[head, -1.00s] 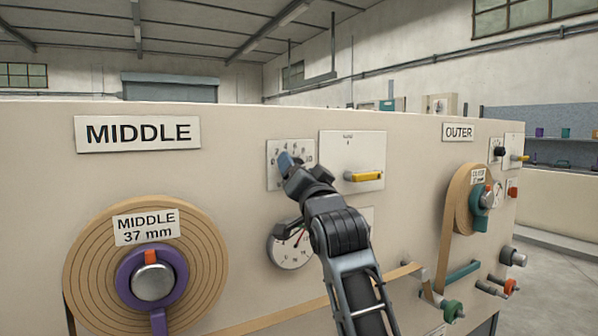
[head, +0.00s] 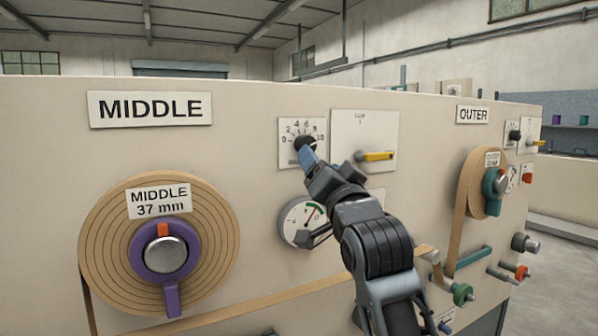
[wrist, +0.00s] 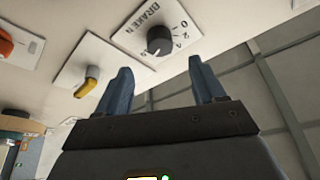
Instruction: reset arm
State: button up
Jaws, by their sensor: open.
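My gripper (head: 308,156) is open and empty in front of the beige panel, just below a black dial knob (head: 304,143) on a white numbered plate. In the wrist view, my gripper (wrist: 160,68) shows two blue fingers spread apart. The black knob (wrist: 160,40) lies beyond the gap between their tips, with nothing held. My dark grey arm reaches up from the bottom right in the head view.
A yellow lever (head: 378,156) on a white plate sits right of the knob. A round gauge (head: 300,222) is partly hidden by my arm. The MIDDLE tape roll (head: 100,238) is at left, the OUTER roll (head: 467,190) at right.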

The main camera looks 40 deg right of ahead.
jog(key=s+a+f+n+y, duration=0.2)
jog(key=s+a+f, duration=0.25)
jog(key=f, duration=0.35)
jog(key=s+a+f+n+g+y, duration=0.1)
jog(key=s+a+f+n+y, duration=0.25)
jog(key=f, duration=0.55)
jog(key=s+a+f+n+y, duration=0.1)
jog(key=s+a+f, duration=0.45)
jog(key=f, duration=0.25)
jog(key=s+a+f+n+g+y, duration=0.1)
jog(key=s+a+f+n, duration=0.1)
jog(key=s, duration=0.6)
jog(key=s+a+f+n+g+y, duration=0.1)
jog(key=s+a+f, duration=0.1)
jog(key=s, duration=0.7)
jog(key=s+a+f+n+g+y, duration=0.1)
jog(key=s+a, duration=0.3)
jog(key=s, duration=0.5)
jog(key=shift+f+n+y, duration=0.35)
jog(key=shift+f+n, duration=0.3)
jog(key=shift+n, duration=0.2)
